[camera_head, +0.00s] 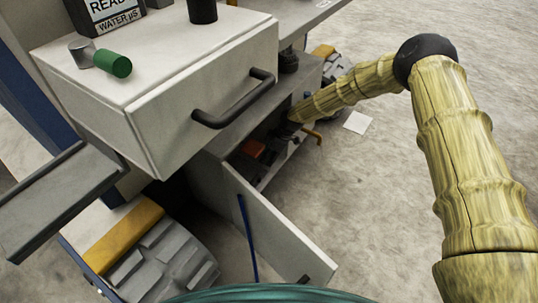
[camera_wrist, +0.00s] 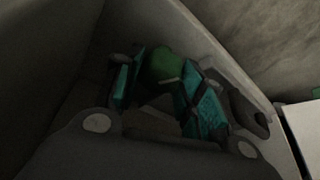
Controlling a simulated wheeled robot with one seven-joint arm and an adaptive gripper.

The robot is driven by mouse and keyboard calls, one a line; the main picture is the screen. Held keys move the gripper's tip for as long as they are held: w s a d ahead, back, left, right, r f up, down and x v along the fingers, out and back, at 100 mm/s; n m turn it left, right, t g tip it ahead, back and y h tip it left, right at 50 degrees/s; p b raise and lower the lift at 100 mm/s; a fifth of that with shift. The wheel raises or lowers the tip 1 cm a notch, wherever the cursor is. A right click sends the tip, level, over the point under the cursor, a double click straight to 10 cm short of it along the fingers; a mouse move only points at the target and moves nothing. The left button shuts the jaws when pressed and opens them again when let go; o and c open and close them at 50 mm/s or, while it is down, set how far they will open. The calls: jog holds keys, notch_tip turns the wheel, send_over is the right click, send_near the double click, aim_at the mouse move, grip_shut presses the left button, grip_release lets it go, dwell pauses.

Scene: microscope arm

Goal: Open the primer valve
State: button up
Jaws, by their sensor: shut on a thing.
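My gripper (camera_wrist: 158,86) shows in the dim wrist view, with teal pads on both fingers. It is shut on a green knob (camera_wrist: 164,64), which sits between and just beyond the pads. This may be the primer valve's handle, but the dark view hides its shape and how far it is turned. In the head view my arm reaches in from the right. My gripper (camera_head: 287,131) is a dark shape inside the open lower compartment under the drawer. The green knob cannot be made out there.
The white drawer unit (camera_head: 165,120) with a dark handle (camera_head: 236,103) overhangs the compartment. An open door (camera_head: 272,232) hangs in front of it. A red-orange part (camera_head: 253,148) lies inside. A green cylinder (camera_head: 113,63) lies on top.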

jog(key=shift+s, duration=0.1)
jog(key=o, duration=0.7)
jog(key=shift+o, duration=0.2)
jog(key=v, duration=1.2)
jog(key=shift+a, duration=0.1)
